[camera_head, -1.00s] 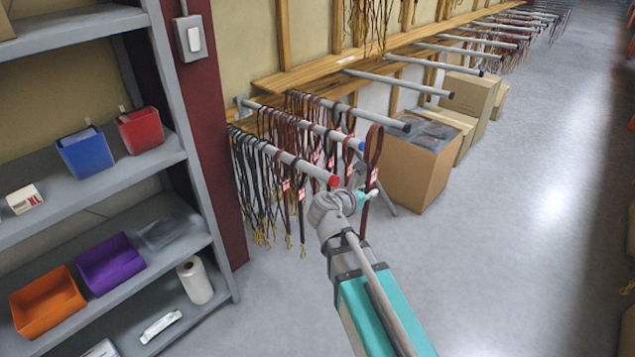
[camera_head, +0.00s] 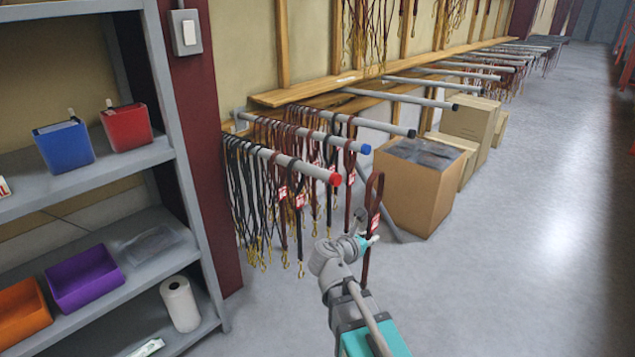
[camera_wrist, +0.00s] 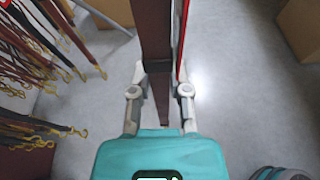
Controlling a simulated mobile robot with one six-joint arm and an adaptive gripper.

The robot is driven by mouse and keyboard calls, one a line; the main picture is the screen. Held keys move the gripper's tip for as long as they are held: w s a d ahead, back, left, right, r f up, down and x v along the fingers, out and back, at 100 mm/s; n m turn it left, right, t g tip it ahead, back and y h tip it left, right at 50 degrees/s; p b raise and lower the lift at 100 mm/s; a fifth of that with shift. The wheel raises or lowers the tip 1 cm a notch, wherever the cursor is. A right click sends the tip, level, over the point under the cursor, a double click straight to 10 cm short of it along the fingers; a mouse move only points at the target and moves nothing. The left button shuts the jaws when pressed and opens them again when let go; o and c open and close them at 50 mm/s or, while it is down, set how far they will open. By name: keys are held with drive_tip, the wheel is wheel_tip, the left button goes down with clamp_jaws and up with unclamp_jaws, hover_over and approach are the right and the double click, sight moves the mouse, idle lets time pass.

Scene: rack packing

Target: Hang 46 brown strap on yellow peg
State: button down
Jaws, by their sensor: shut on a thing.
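A brown strap (camera_head: 375,190) with a loop at its top and a red-and-white tag hangs upright from my gripper (camera_head: 367,241). The tag's number is too small to read. In the wrist view the strap (camera_wrist: 154,32) runs between the two fingers of my gripper (camera_wrist: 160,76), which is shut on it. The loop stands clear of the pegs, in front and to the right of the red-tipped peg (camera_head: 308,170). I see no yellow-tipped peg in the head view; the near pegs have red, blue and black tips.
Straps crowd the red-tipped peg and the blue-tipped peg (camera_head: 340,140). The black-tipped peg (camera_head: 385,124) looks mostly bare at its outer end. A cardboard box (camera_head: 408,200) stands behind the strap. A grey shelf (camera_head: 150,165) with bins is at left. The floor at right is clear.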

drive_tip(key=shift+f+b, duration=0.45)
drive_tip(key=shift+f, duration=0.4)
drive_tip(key=w+a, duration=0.9)
drive_tip(key=a, duration=0.3)
drive_tip(key=shift+w, duration=0.15)
